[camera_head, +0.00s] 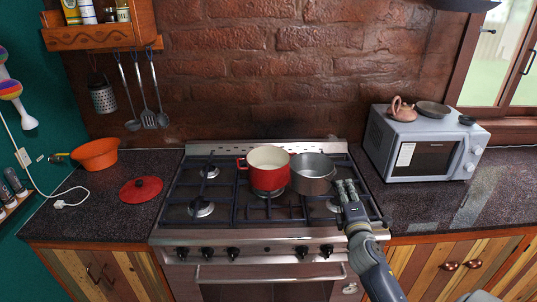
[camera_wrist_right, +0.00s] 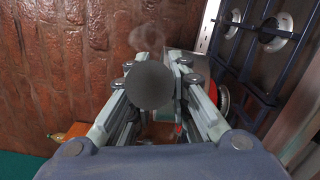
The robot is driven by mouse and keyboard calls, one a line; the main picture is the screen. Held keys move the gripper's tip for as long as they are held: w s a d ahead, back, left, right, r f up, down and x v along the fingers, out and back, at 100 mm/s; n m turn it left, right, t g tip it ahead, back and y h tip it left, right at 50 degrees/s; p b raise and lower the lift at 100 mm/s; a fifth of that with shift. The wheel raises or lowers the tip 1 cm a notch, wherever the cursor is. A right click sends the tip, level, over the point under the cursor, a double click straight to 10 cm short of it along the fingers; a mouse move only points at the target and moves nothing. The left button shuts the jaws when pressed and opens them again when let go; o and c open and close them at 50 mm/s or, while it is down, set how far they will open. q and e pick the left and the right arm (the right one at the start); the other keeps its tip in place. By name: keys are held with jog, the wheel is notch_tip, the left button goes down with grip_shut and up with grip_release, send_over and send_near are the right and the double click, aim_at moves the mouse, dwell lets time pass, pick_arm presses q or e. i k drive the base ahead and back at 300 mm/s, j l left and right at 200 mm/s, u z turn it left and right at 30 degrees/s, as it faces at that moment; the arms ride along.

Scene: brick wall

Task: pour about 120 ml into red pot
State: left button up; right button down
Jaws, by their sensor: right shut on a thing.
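The red pot (camera_head: 267,174) stands upright on the stove, with a cream inside and no visible filling. A grey saucepan (camera_head: 312,174) is just right of it, close to its rim and roughly upright. I cannot tell whether the two touch or what the saucepan holds. My right gripper (camera_head: 346,190) is at the saucepan's right side, shut on its handle, which is mostly hidden. In the right wrist view, a dark grey round shape (camera_wrist_right: 150,85) sits between the fingers, and part of the red pot (camera_wrist_right: 222,98) shows beyond them. My left gripper is out of view.
The stove (camera_head: 203,209) has free burners on the left. A red lid (camera_head: 141,190) and an orange colander (camera_head: 96,154) are on the left counter. A microwave (camera_head: 424,147) stands on the right counter. Utensils (camera_head: 149,119) hang on the brick wall.

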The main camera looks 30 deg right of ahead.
aim_at(267, 168)
jog(key=i+l, duration=0.75)
